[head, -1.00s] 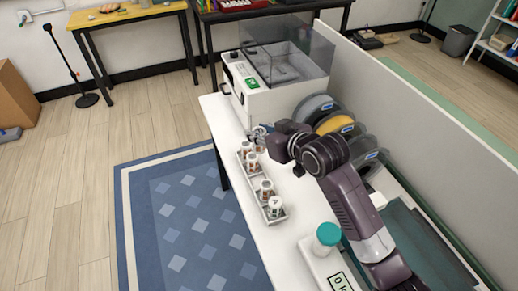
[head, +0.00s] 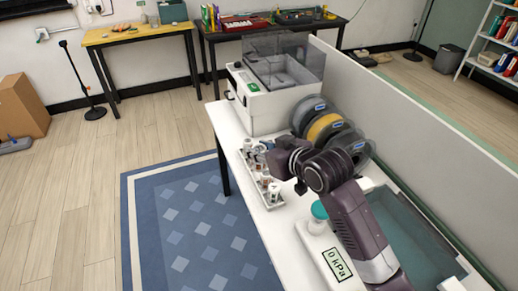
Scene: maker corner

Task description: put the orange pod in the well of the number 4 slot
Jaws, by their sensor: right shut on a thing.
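A long narrow tray (head: 276,204) runs along the left edge of the white table and holds several small pale-topped jars with brownish contents. My right gripper (head: 264,146) is at the tray's far end, partly hidden behind its own dark wrist. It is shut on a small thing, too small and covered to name. I cannot make out the orange pod by its colour. I cannot read a number 4 or tell which well is its slot. My left gripper is not in view.
A white machine (head: 262,108) with a clear lid stands behind the tray. Several spools (head: 323,130) stand beside my right arm. A grey partition (head: 420,135) bounds the table's right side.

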